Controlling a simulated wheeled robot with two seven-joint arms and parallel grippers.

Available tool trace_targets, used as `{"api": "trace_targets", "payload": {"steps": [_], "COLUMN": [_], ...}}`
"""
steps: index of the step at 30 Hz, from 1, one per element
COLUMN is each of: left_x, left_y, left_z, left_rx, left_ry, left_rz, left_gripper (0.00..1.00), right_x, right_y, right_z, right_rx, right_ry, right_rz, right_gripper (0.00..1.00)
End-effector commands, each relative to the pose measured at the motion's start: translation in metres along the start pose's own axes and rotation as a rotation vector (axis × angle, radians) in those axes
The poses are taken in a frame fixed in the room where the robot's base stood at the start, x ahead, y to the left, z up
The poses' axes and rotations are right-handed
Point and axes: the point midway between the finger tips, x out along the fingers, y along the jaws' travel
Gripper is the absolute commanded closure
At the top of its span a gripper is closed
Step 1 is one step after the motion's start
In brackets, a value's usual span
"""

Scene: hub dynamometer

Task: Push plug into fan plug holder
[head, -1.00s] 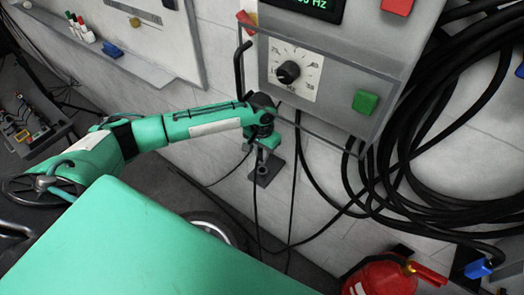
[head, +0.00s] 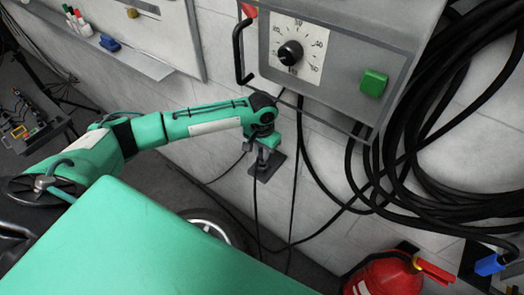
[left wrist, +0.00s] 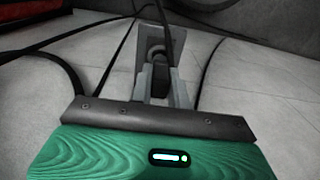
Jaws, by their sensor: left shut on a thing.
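The fan plug holder (head: 278,160) is a dark grey plate on the white wall below the control box. It also shows in the left wrist view (left wrist: 178,40), behind the fingers. My left gripper (head: 264,160) is at the holder, pointing down toward it. In the left wrist view my left gripper (left wrist: 158,82) is shut on the dark plug (left wrist: 157,58), which has a black cable. The plug lies in front of the plate. The fingers partly hide it, and I cannot tell how deep it sits. My right gripper is not in view.
A grey control box with a black dial (head: 290,53) and a green button (head: 373,83) hangs above the arm. Thick black cables (head: 400,160) loop at right. A red fire extinguisher (head: 385,277) stands at lower right. A tray with markers (head: 110,45) is at upper left.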

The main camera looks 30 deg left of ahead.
Motion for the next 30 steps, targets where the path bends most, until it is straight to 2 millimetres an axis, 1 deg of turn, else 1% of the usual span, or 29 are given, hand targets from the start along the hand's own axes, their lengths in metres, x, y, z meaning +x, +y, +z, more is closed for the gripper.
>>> {"api": "trace_targets", "payload": {"steps": [15,30], "left_x": [0.013,0.014], "left_y": [0.001,0.000], "left_z": [0.000,0.000], "left_rx": [0.001,0.000], "left_ry": [0.000,0.000], "left_rz": [0.001,0.000], "left_gripper": [1.00,1.00], "right_x": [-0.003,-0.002], "right_y": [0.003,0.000], "right_z": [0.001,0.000], "right_rx": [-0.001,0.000], "right_ry": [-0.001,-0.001], "right_rz": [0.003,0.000], "right_gripper": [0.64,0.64]}}
